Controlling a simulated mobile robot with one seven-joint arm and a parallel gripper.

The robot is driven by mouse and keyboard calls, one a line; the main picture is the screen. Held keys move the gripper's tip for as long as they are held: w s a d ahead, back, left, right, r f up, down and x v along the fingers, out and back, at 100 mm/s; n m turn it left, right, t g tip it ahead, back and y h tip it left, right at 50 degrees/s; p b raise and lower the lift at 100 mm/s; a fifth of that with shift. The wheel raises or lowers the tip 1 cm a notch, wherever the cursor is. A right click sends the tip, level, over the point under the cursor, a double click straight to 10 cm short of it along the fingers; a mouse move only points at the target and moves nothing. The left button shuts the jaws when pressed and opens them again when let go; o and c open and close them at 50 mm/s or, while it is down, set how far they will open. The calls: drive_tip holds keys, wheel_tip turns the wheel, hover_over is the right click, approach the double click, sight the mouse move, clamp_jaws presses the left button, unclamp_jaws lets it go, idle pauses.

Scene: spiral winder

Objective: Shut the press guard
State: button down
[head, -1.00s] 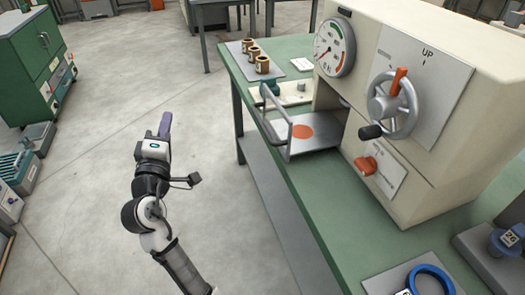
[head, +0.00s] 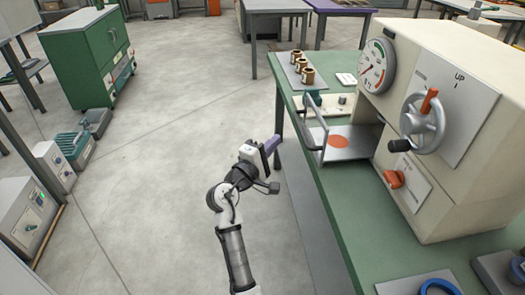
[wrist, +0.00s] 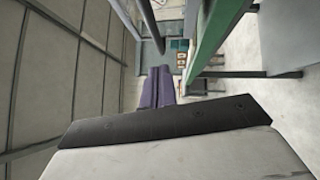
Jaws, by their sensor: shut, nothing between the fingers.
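The press (head: 440,110) is a cream machine on the green bench. Its guard (head: 316,130), a grey tubular frame, stands swung out at the left of the press opening, over the bench's front-left edge. The opening and a plate with an orange disc (head: 338,141) show uncovered behind it. My gripper (head: 273,145), with purple fingers, is shut and empty. It is left of the guard, off the bench edge and apart from the guard. In the wrist view the closed fingers (wrist: 158,88) show in the middle, with a dark bar above them, perhaps the guard.
The green bench (head: 345,215) runs along the right; its edge also shows in the wrist view (wrist: 215,38). The press has a handwheel (head: 422,122) and an orange knob (head: 393,179). Several brass bushings (head: 303,68) stand behind the guard. Open floor lies to the left.

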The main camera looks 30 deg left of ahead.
drive_tip(key=w+d+p, duration=0.1)
drive_tip(key=w+d+r, duration=0.1)
drive_tip(key=w+d, duration=0.1)
drive_tip(key=shift+w+d+p, duration=0.25)
drive_tip(key=shift+w+p, duration=0.05)
drive_tip(key=shift+p, duration=0.05)
drive_tip(key=p, duration=0.4)
hover_over(342, 147)
drive_tip(key=shift+w, duration=0.1)
